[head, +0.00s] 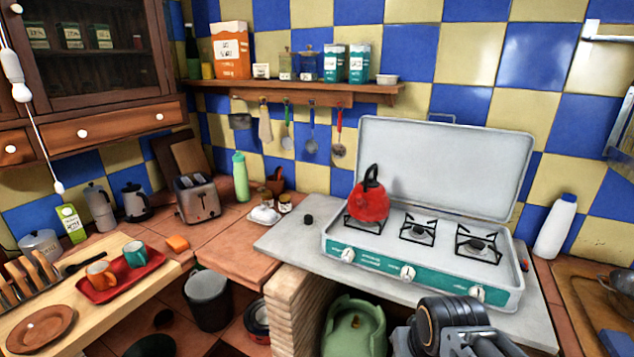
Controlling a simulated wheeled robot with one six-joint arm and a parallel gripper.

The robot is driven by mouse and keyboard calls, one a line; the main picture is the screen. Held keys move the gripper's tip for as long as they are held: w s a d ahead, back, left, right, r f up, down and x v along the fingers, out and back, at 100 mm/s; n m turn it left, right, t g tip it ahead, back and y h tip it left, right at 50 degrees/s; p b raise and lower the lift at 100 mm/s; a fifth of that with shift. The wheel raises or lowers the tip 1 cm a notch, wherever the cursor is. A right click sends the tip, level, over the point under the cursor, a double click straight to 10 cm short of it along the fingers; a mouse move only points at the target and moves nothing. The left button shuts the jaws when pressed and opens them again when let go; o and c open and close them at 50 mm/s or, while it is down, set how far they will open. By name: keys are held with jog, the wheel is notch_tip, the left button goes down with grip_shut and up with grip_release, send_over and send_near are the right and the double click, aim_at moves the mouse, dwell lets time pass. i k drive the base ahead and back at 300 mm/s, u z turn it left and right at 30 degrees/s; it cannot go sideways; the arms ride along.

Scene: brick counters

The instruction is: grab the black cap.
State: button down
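A small black cap (308,219) sits on the grey countertop (285,237), left of the stove. It is small in the picture, so its shape is hard to make out. Nothing touches it, and the surface around it is bare. Part of my arm shows at the bottom edge, in front of the stove and well to the right of the cap. The fingers of my gripper do not show.
A stove (400,262) with its lid raised stands right of the cap, carrying a red kettle (372,202). A white butter dish (265,214) and small jars (285,203) stand behind left.

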aim_at(308, 218)
jog(key=k, duration=1.15)
jog(key=u, duration=0.7)
jog(key=i, duration=0.4)
jog(key=u, duration=0.9)
jog(key=i, duration=1.9)
jog(key=z, duration=1.25)
jog(key=i, duration=0.75)
jog(key=z, duration=0.85)
